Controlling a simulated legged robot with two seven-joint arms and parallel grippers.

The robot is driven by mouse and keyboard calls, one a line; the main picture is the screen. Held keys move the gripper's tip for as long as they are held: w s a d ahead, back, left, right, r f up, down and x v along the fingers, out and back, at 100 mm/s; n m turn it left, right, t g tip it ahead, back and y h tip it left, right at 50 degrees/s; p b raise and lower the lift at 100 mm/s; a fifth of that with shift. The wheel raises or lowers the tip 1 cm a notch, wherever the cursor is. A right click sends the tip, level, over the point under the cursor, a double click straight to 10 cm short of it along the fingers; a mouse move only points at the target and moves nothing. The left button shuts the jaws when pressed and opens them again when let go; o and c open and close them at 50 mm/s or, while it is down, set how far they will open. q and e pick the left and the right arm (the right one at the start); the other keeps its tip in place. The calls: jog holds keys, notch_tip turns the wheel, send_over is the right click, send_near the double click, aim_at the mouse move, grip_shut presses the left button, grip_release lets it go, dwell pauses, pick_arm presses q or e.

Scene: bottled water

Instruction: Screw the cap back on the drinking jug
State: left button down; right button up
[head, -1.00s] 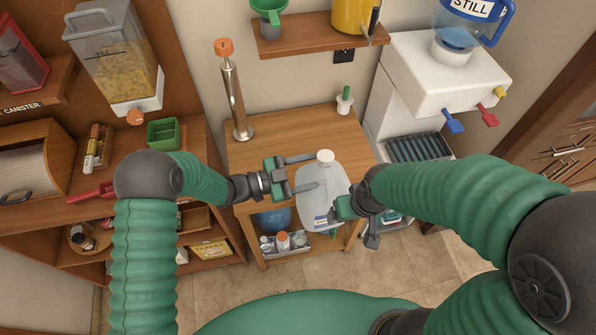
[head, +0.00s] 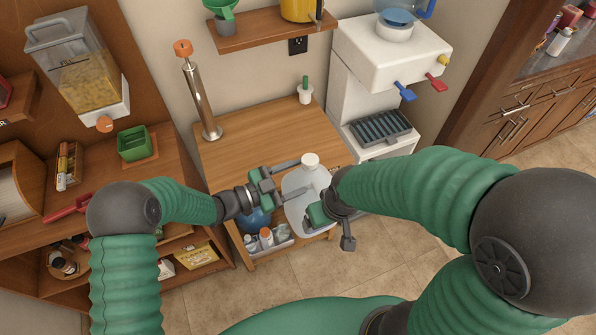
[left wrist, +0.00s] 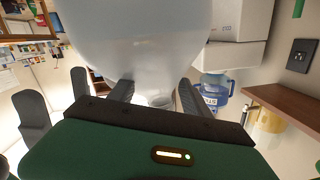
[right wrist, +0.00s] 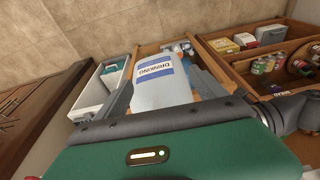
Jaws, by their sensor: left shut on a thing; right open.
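The drinking jug (head: 296,184) is pale, with a white cap or neck (head: 310,160) at its top, and is held at the table's front right edge. My left gripper (head: 300,175) is shut on the jug's upper part, one finger to each side. The left wrist view shows the jug's body (left wrist: 145,40) upside down and large. My right gripper (head: 325,210) is open at the jug's lower right side. In the right wrist view the jug, with its blue DRINKING label (right wrist: 154,70), lies between the spread fingers. Whether the cap is seated cannot be told.
The wooden table (head: 265,140) has a clear top beside a metal post with an orange top (head: 197,95) and a small white pot (head: 305,95). A white water dispenser (head: 390,55) stands right. Shelves with canisters are left. Open floor lies right.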

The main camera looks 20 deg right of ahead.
pick_arm(q)
jog(key=shift+w+a+r, duration=0.15)
jog(key=shift+a+r, duration=0.2)
jog(key=shift+a, duration=0.4)
jog(key=a+f+n+t+y, duration=0.1)
jog(key=a+f+n+t, duration=0.25)
jog(key=a, duration=0.65)
jog(key=a+f+n+t+y, duration=0.15)
jog(key=a+t, duration=0.25)
jog(key=a, duration=0.7)
jog(key=s+a+f+n+t+y, duration=0.1)
jog(key=s+a+n+t+y, duration=0.1)
jog(key=a, duration=0.6)
jog(key=s+a+n+t+y, duration=0.3)
jog(key=s+a+n+y, duration=0.1)
jog(key=a, duration=0.4)
jog(key=shift+s+a+f+t, duration=0.25)
jog(key=shift+s+f+t, duration=0.1)
jog(key=shift+f, duration=0.05)
pick_arm(e)
jog(key=shift+s+a+r, duration=0.1)
jog(key=shift+a+r, duration=0.05)
jog(key=shift+a, duration=0.35)
pick_arm(q)
jog(key=shift+d, duration=0.1)
